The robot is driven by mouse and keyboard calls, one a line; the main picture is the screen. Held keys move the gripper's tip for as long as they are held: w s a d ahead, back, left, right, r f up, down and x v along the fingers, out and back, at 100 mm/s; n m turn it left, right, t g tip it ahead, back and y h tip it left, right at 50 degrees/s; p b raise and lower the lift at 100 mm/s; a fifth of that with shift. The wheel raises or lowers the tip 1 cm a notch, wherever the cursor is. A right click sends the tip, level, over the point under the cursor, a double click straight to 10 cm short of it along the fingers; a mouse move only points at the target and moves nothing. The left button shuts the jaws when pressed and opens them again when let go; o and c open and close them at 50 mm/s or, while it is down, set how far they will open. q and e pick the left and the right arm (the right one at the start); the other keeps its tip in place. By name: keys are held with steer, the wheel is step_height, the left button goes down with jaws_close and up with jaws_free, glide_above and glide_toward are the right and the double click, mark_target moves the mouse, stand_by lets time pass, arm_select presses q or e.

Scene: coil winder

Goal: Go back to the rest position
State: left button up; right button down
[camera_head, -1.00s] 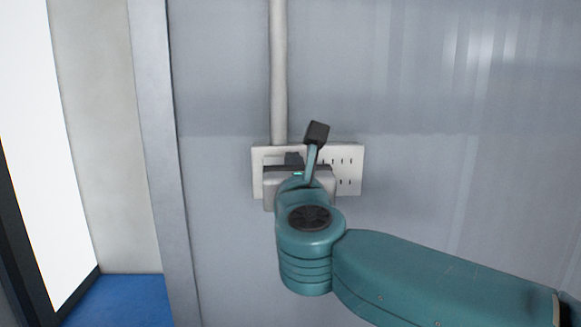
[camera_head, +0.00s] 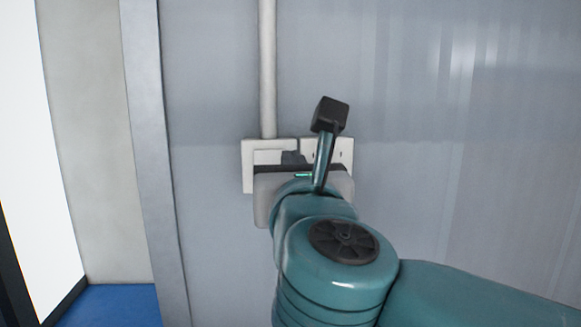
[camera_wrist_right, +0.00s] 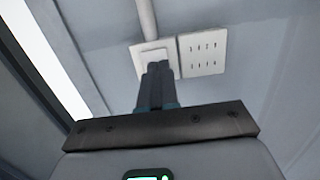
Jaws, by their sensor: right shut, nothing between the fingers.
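My right gripper (camera_head: 292,157) is in front of the wall plates in the head view, mostly hidden behind my own wrist. In the right wrist view its fingers (camera_wrist_right: 157,70) are shut together with nothing between them. They point at the lower part of a white switch plate (camera_wrist_right: 152,55), overlapping it in the picture; I cannot tell whether they touch it. The switch plate also shows in the head view (camera_head: 248,165). My left gripper is not in view.
A white socket plate (camera_wrist_right: 204,54) with several slots sits to the right of the switch plate. A pale vertical conduit (camera_head: 267,70) runs up the grey wall (camera_head: 430,130). A bright opening (camera_head: 30,190) and blue floor (camera_head: 115,305) are at the left.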

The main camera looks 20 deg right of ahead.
steer(key=w+d+f+n+g+h, duration=0.15)
steer(key=w+f, duration=0.25)
steer(key=f, duration=0.4)
steer(key=w+d+f+n+g, duration=0.1)
steer(key=w+d+f+g, duration=0.1)
steer(key=w+f, duration=0.35)
steer(key=w+d+f+n+g+h, duration=0.1)
steer(key=w+d+f, duration=0.15)
steer(key=f, duration=0.75)
step_height(320, 180, down, 27)
steer(key=d+n+g+y, duration=0.2)
steer(key=n+g+y, duration=0.1)
steer(key=n, duration=0.6)
steer(key=s+a+f+n+g+y, duration=0.3)
steer(key=s+f+n, duration=0.3)
steer(key=s+f, duration=0.4)
steer(key=s+a+f+n+g+y, duration=0.25)
steer(key=s+f+n, duration=0.45)
steer(key=f, duration=0.5)
steer(key=s+a+n+g+y, duration=0.3)
steer(key=s+a+n+g, duration=0.2)
steer(key=s+n, duration=0.6)
steer(key=shift+s+a+f, duration=0.35)
steer(key=shift+s+a, duration=0.8)
